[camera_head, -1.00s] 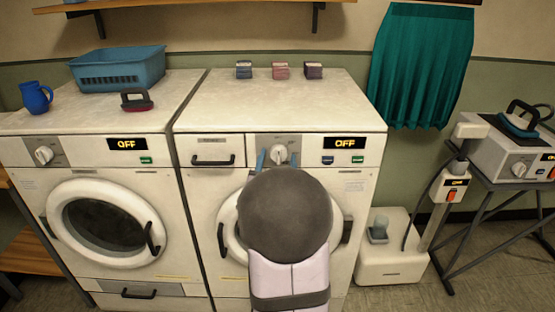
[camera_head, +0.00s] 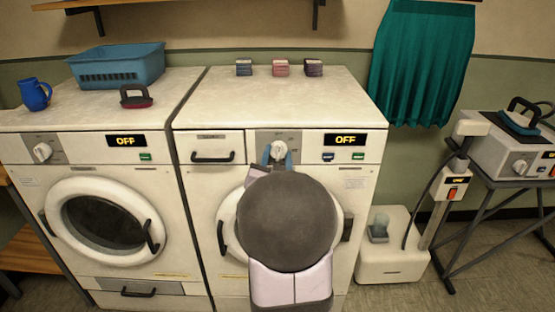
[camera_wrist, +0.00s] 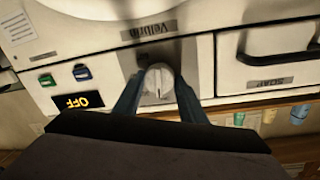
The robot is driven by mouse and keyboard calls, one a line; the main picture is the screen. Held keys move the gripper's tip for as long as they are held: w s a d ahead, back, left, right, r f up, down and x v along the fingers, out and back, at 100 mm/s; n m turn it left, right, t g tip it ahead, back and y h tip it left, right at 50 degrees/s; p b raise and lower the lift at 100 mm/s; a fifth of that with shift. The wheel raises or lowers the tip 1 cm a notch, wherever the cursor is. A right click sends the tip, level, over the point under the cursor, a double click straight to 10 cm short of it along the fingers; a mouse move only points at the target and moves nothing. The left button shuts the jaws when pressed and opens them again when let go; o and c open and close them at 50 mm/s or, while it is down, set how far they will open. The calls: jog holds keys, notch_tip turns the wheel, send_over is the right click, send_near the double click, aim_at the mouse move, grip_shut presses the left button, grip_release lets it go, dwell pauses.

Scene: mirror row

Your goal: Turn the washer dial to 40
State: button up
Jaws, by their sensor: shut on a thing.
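The washer (camera_head: 300,100) is the right-hand white machine, with a drawer at its upper left. Its round pale dial (camera_head: 279,150) sits on a grey panel, and it fills the middle of the wrist view (camera_wrist: 160,84). My gripper (camera_head: 277,155) has its two blue fingers on either side of the dial, shut on it; both fingers also show in the wrist view (camera_wrist: 159,92). The washer display (camera_head: 345,140) reads OFF. The dial's scale marks are too small to read, and my arm hides much of the washer door.
A second white machine (camera_head: 110,215) with its own dial (camera_head: 42,152) stands to the left, its display also OFF. A blue basket (camera_head: 118,68), blue mug (camera_head: 34,95) and a black-handled red item (camera_head: 136,97) sit on it. Small boxes (camera_head: 281,67) stand on the washer top.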

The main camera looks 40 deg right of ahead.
jog(key=m+b, duration=0.4)
jog(key=m, duration=0.1)
jog(key=m+b, duration=0.4)
jog(key=b, duration=0.1)
jog(key=shift+s+f+y, duration=0.1)
jog(key=shift+y, duration=0.3)
jog(key=m+b, duration=0.4)
jog(key=b, duration=0.3)
jog(key=shift+d+m+t, duration=0.1)
jog(key=shift+m+t, duration=0.2)
jog(key=m+b, duration=0.1)
jog(key=b, duration=0.1)
jog(key=shift+y+b, duration=0.35)
jog(key=shift+y, duration=0.05)
jog(key=shift+r+m+b, duration=0.25)
jog(key=shift+m+b, duration=0.8)
jog(key=shift+m, duration=0.15)
jog(key=o, duration=1.1)
jog(key=shift+c, duration=0.2)
